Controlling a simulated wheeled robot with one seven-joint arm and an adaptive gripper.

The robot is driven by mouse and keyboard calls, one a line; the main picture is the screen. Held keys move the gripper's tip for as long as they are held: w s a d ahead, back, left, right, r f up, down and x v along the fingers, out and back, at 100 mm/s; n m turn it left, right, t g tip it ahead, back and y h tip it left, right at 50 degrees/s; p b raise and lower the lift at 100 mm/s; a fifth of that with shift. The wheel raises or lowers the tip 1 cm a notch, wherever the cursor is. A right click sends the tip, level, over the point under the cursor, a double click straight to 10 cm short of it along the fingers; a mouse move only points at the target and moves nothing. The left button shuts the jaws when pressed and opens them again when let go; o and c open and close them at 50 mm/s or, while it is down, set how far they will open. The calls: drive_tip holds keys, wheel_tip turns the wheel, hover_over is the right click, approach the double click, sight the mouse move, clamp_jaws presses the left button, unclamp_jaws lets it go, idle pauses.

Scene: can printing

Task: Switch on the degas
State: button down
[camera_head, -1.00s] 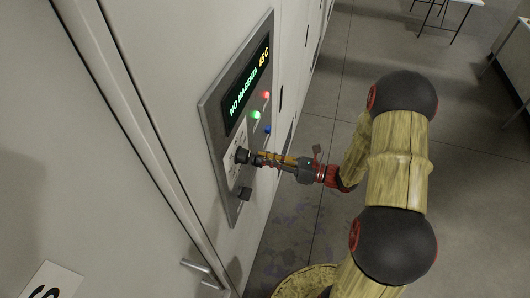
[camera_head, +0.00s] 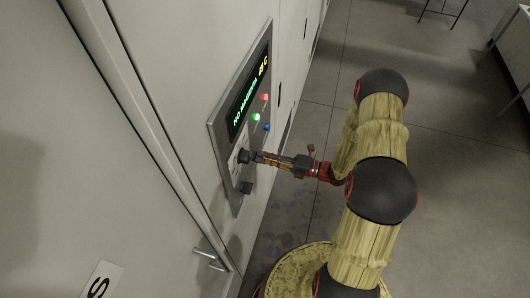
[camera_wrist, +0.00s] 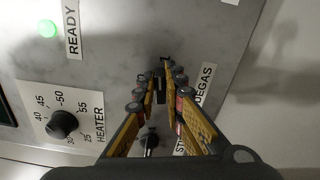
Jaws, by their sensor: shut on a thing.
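The control panel (camera_head: 225,125) is a grey plate on the pale cabinet front. In the wrist view the DEGAS label (camera_wrist: 203,84) is just right of my gripper (camera_wrist: 163,72). My gripper's fingertips close in on a small dark switch part (camera_wrist: 159,90) beside that label; the fingers hide much of it. A second dark control (camera_wrist: 150,141) shows lower between the fingers, next to a partly hidden label starting "STI". In the head view my gripper (camera_head: 256,157) points at the panel, with its tips at the panel's lower part.
The round black HEATER knob (camera_wrist: 62,124) sits left of my gripper, below the green READY light (camera_wrist: 48,28). The display (camera_head: 249,93) reads NO MAGENTA and 45 C. Red, green and blue lights sit beside it. A door handle (camera_head: 208,259) sticks out below. Open floor lies to the right.

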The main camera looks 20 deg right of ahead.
drive_tip(key=shift+m+p, duration=0.55)
drive_tip(key=shift+m, duration=0.55)
drive_tip(key=shift+f, duration=0.15)
drive_tip(key=c, duration=1.9)
unclamp_jaws()
drive_tip(key=v, duration=1.2)
